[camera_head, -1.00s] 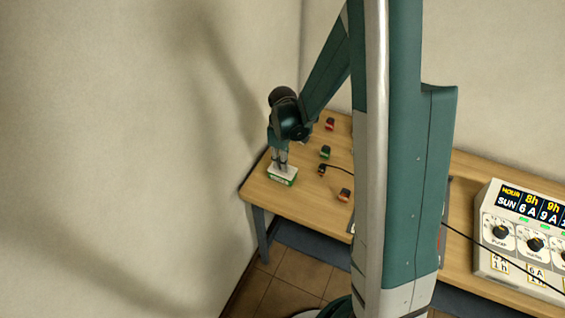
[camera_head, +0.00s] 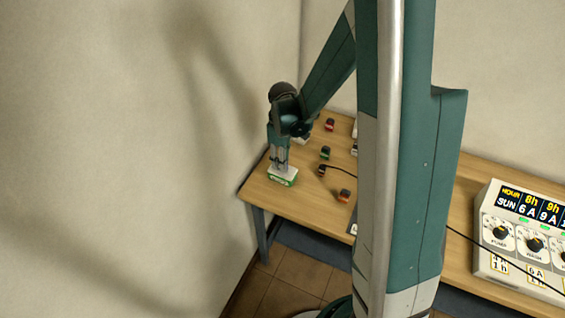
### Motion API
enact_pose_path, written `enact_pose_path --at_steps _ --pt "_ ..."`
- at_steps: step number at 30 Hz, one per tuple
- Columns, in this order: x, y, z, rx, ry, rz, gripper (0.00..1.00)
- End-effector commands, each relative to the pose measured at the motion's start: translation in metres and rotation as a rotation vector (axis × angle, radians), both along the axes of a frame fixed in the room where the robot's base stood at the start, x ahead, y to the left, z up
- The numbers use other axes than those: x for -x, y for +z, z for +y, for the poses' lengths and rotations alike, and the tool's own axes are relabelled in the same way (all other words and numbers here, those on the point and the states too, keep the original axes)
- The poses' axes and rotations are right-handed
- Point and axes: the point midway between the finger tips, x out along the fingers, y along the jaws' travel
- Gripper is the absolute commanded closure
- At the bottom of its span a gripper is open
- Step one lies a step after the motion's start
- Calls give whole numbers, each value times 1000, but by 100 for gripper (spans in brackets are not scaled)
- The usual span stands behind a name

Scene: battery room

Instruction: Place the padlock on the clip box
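A small white box with a green lower side (camera_head: 283,178) lies at the left end of the wooden table; it may be the clip box, but its lettering is too small to read. My gripper (camera_head: 280,168) points down, right over this box, with its fingertips at or just above the top. I cannot tell whether it touches the box or holds anything. I cannot make out a padlock; it may be hidden by the gripper or too small to tell.
A large control panel (camera_head: 520,235) stands at right. Walls are close behind and left.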

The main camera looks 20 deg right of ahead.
Motion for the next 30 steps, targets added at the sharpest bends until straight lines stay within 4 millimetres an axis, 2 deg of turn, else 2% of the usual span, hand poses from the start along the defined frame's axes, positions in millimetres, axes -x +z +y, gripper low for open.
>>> enact_pose_path --at_steps 21,30 --pt "0 83 0 0 0 0 72" --pt "0 102 0 0 0 0 72"
